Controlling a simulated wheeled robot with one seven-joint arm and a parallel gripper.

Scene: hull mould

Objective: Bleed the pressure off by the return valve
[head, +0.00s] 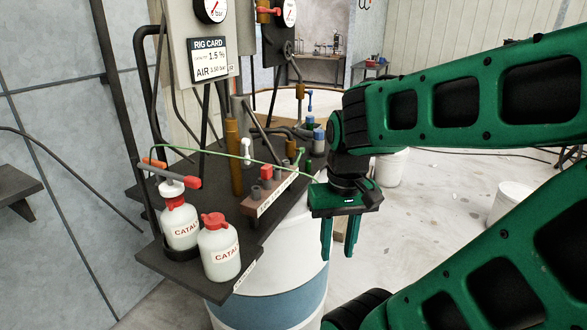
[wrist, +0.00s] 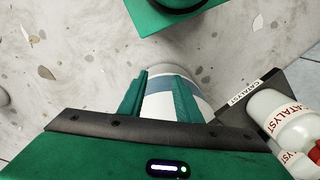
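My gripper (head: 339,238) hangs in front of the white drum (head: 285,270), right of the dark rig shelf (head: 215,215). Its two fingers point down, stand apart and have nothing between them. In the wrist view the gripper (wrist: 159,100) also shows open, with the drum beyond it. A red-handled valve (head: 268,11) sits by the gauges at the top. I cannot tell which is the return valve. The left pressure gauge (head: 212,8) is cut off and its reading is unclear.
A rig card (head: 208,60) hangs above. A thin green hose (head: 215,152) spans the shelf toward my gripper. Open floor (head: 440,200) lies to the right, with white buckets (head: 512,203).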

